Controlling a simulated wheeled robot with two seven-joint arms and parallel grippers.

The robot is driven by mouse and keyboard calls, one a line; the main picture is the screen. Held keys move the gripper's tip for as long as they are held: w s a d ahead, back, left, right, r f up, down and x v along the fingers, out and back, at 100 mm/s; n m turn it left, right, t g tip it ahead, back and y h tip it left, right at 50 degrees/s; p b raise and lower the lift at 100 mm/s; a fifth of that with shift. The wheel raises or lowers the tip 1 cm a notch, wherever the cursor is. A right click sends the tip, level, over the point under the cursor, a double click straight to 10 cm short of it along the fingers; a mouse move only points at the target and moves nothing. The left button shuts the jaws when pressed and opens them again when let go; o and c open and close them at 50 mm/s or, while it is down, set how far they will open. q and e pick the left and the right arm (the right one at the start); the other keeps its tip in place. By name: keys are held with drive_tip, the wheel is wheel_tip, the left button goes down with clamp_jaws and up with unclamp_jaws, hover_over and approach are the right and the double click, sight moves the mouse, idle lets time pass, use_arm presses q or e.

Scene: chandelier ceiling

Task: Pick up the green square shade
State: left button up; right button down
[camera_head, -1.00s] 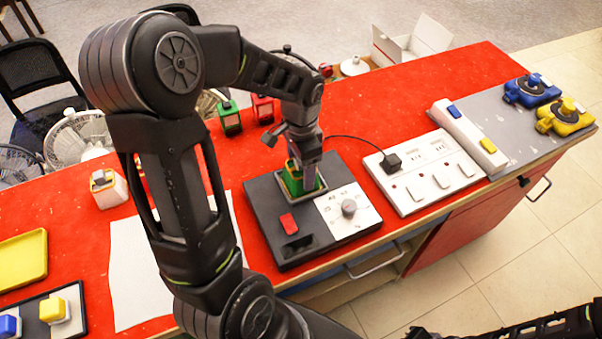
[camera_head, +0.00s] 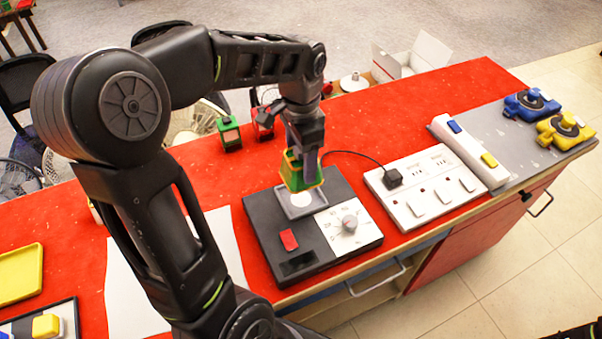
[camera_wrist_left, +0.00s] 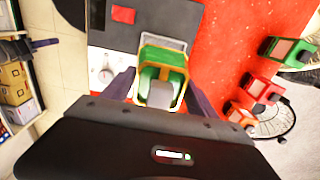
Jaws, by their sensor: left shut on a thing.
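The green square shade (camera_head: 303,178) has a green frame with a yellow lower band. My left gripper (camera_head: 303,157) is shut on it and holds it above the square socket (camera_head: 300,203) of the dark device. In the left wrist view the shade (camera_wrist_left: 162,70) sits between the two fingers of my left gripper (camera_wrist_left: 155,88). A pale round patch shows in the socket under the shade. Another green lantern-like shade (camera_head: 229,132) stands farther back on the red table. My right gripper is not in view.
The dark device (camera_head: 262,227) has a red switch (camera_head: 289,240) and a dial (camera_head: 349,224). A white power strip (camera_head: 425,190) with a plug is to its right. A red shade (camera_head: 263,124) stands behind. A yellow tray (camera_head: 20,273) is at left. The red table behind the strip is clear.

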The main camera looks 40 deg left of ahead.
use_arm(q)
drive_tip(key=shift+r, duration=0.7)
